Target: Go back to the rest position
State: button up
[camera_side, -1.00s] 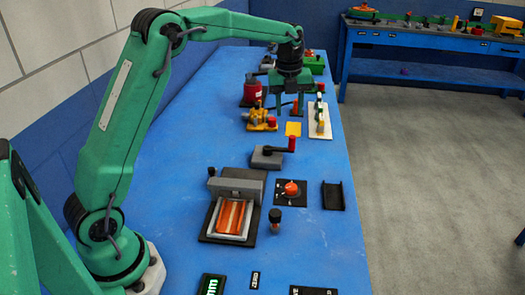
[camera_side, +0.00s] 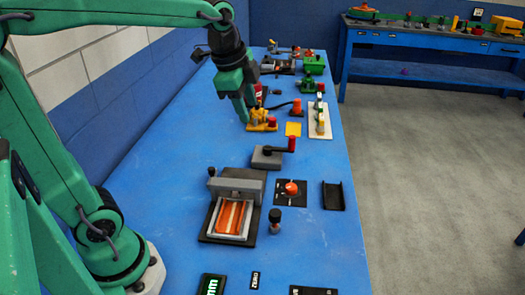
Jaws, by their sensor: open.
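The sandwich panel press (camera_side: 240,187), with an orange striped panel (camera_side: 230,216) in a light frame, lies nearer the camera and is clear of my gripper.
The blue bench (camera_side: 180,160) is bare on its left side. A grey block with a red-handled lever (camera_side: 270,157), an orange knob on a black plate (camera_side: 291,189) and a black channel (camera_side: 333,196) stand on the right. A second bench (camera_side: 430,70) is at the back.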

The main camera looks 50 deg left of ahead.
jog(key=s+d+f+n+t, duration=0.2)
jog(key=s+f+n, duration=0.2)
jog(key=s+n, duration=0.6)
jog(key=s, duration=0.3)
jog(key=shift+s+f+n, duration=0.2)
jog(key=shift+s+n, duration=0.05)
jog(key=shift+n, duration=0.15)
